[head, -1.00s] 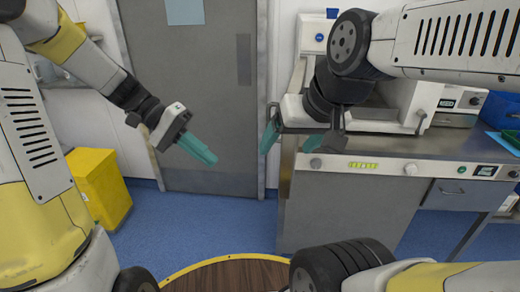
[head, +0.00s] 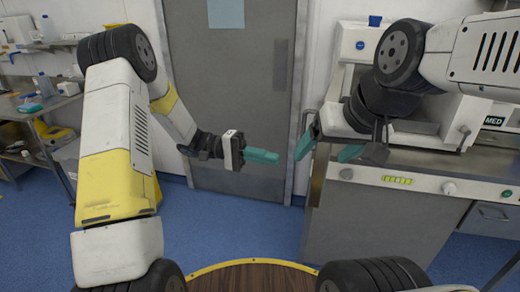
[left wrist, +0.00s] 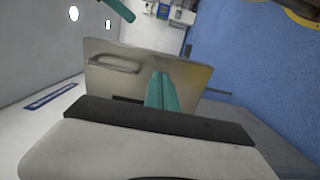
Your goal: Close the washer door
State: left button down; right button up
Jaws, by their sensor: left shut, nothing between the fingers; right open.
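The grey washer (head: 385,215), with a control strip on top, stands at the right in the head view. In the left wrist view a flat grey panel with a recessed handle, apparently the washer door (left wrist: 190,75), lies beyond the fingers. How far open it is I cannot tell. My left gripper (head: 264,156) is shut and empty, its teal fingers pointing right, left of the washer; they also show in the left wrist view (left wrist: 162,92), overlapping the panel without clear contact. My right gripper (head: 328,148) is open and empty, near the washer's upper left corner.
A closed grey room door (head: 230,75) stands behind my left gripper. White equipment (head: 415,120) sits on the counter behind my right arm. Shelves with supplies (head: 40,120) stand at far left. Blue floor (head: 240,225) is clear before the room door.

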pick_arm(q)
jog(key=x, duration=0.9)
